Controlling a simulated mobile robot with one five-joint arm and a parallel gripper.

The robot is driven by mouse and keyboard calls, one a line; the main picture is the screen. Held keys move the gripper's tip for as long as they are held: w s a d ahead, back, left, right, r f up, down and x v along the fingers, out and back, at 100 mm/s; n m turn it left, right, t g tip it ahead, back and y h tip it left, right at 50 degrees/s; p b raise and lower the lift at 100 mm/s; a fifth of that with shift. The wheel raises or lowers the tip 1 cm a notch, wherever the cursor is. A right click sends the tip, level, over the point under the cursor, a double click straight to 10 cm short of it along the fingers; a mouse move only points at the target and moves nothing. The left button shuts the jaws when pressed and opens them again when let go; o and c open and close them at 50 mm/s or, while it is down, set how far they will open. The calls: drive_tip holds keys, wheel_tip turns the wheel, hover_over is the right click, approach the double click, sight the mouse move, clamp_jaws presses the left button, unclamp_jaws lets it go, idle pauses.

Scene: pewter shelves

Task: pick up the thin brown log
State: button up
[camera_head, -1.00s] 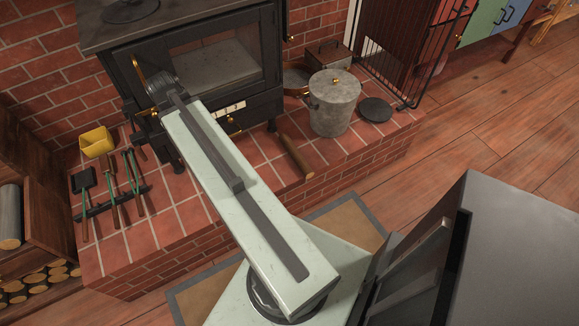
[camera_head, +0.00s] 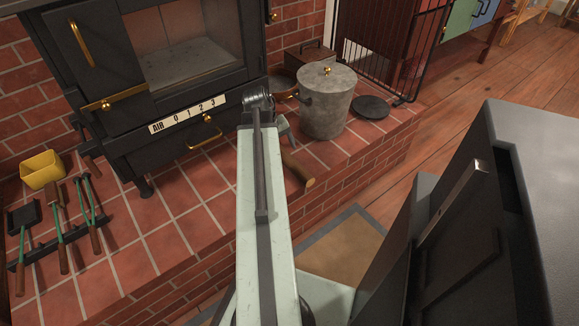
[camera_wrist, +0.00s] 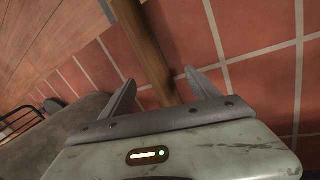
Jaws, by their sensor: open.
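In the wrist view the log (camera_wrist: 143,40) runs from the top edge down between my jaws. My gripper (camera_wrist: 160,80) is open, with one finger on either side of the log's line. It does not grip the log, and the height between fingers and log is hard to judge. In the head view my gripper is mostly hidden behind my arm.
A lidded grey bucket (camera_head: 325,112) stands just right of the log, with a dark round disc (camera_head: 371,108) beyond it. The black stove (camera_head: 165,75) rises behind. Fire tools (camera_head: 62,225) and a yellow container (camera_head: 42,170) lie at the left. The hearth's middle tiles are clear.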

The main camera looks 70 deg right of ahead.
sight(288, 158)
drive_tip(key=b+x, duration=0.1)
drive_tip(key=x, duration=0.1)
drive_tip(key=b+x, duration=0.1)
drive_tip(key=b, duration=0.1)
drive_tip(key=b+x, duration=0.1)
drive_tip(key=x, duration=0.1)
drive_tip(key=shift+s+d+f+b, duration=0.2)
drive_tip(key=shift+s+d+b, duration=0.1)
drive_tip(key=shift+s+b, duration=0.1)
drive_tip(key=shift+r, duration=0.2)
clamp_jaws()
